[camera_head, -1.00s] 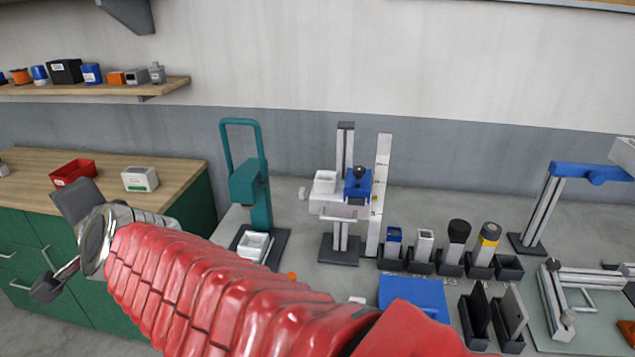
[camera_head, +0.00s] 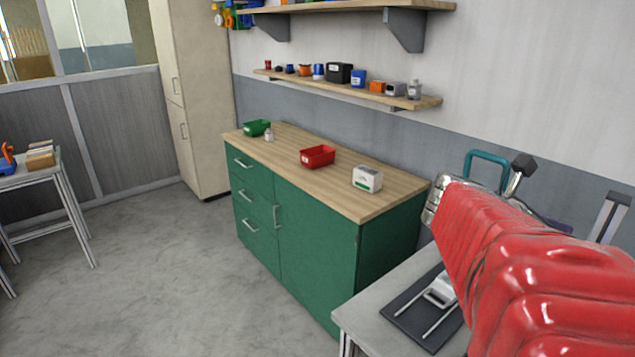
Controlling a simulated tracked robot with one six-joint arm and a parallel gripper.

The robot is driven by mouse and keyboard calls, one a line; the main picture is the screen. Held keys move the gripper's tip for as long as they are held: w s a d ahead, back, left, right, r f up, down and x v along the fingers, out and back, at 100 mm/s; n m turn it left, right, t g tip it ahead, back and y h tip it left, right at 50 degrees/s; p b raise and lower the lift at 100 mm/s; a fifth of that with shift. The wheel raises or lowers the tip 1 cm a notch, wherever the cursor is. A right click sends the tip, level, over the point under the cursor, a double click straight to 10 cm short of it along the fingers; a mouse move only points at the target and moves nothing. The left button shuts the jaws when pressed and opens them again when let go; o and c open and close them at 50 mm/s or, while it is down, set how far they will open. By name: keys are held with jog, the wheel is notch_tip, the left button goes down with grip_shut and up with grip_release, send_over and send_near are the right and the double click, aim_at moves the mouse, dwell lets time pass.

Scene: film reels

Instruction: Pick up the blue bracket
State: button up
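I cannot make out a blue bracket for certain in the current head view. A small blue piece with an orange part (camera_head: 8,160) sits on a table at the far left edge, cut off by the frame. My gripper (camera_head: 522,165) is at the right, beyond my red-sleeved arm. One dark finger with a metal shaft sticks up above the sleeve. The other finger is hidden or not distinguishable, so its opening and any held thing cannot be seen. The gripper is in front of a teal frame (camera_head: 487,155).
A green cabinet with a wooden top (camera_head: 290,150) carries a green bin (camera_head: 257,128), a red bin (camera_head: 318,157) and a white box (camera_head: 367,179). A wall shelf (camera_head: 430,101) holds several small items. The grey bench edge (camera_head: 352,322) is below right. Open floor (camera_head: 170,270) lies left.

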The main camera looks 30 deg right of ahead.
jog(key=shift+s, duration=0.15)
jog(key=shift+f, duration=0.1)
jog(key=shift+x, duration=4.2)
jog(key=shift+s, duration=0.1)
jog(key=shift+x, duration=2.55)
jog(key=shift+s, duration=0.1)
grip_shut()
